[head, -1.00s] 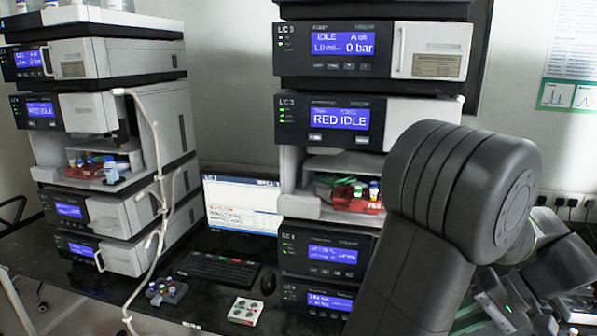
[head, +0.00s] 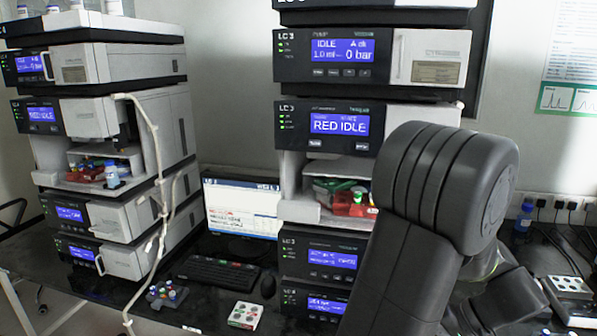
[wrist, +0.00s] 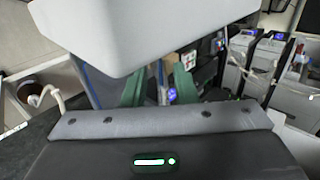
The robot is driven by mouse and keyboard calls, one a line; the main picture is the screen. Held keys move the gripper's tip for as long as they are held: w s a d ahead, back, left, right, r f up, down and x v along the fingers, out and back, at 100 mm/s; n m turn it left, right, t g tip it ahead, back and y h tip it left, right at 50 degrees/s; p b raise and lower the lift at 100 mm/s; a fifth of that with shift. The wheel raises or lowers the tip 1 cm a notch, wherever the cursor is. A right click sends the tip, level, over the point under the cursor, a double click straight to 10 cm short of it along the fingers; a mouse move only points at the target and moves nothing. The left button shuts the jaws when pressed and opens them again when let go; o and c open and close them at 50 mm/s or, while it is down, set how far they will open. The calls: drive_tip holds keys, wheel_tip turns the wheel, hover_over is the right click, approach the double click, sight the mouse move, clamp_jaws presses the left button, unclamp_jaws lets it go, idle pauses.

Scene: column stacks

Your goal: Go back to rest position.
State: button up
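My gripper (wrist: 160,88) shows in the wrist view as two green fingers standing apart, with no object visible between them. In the head view my dark grey arm fills the lower right, and the gripper itself cannot be made out there. The arm stands in front of the right column stack (head: 305,65) and covers part of its lower units. The left column stack (head: 85,55) is clear of the arm.
A blue bottle (head: 523,217) and another tray (head: 570,300) are at the right.

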drive_tip(key=shift+w+a+h, duration=0.15)
drive_tip(key=shift+a+h, duration=0.1)
drive_tip(key=shift+h, duration=0.05)
drive_tip(key=shift+a+r+g+h, duration=0.2)
drive_tip(key=shift+a+g+h, duration=0.1)
drive_tip(key=shift+h, duration=0.3)
drive_tip(key=shift+a+r+h, duration=0.1)
drive_tip(key=shift+a+h, duration=0.05)
drive_tip(key=shift+h, duration=0.35)
drive_tip(key=shift+r, duration=0.1)
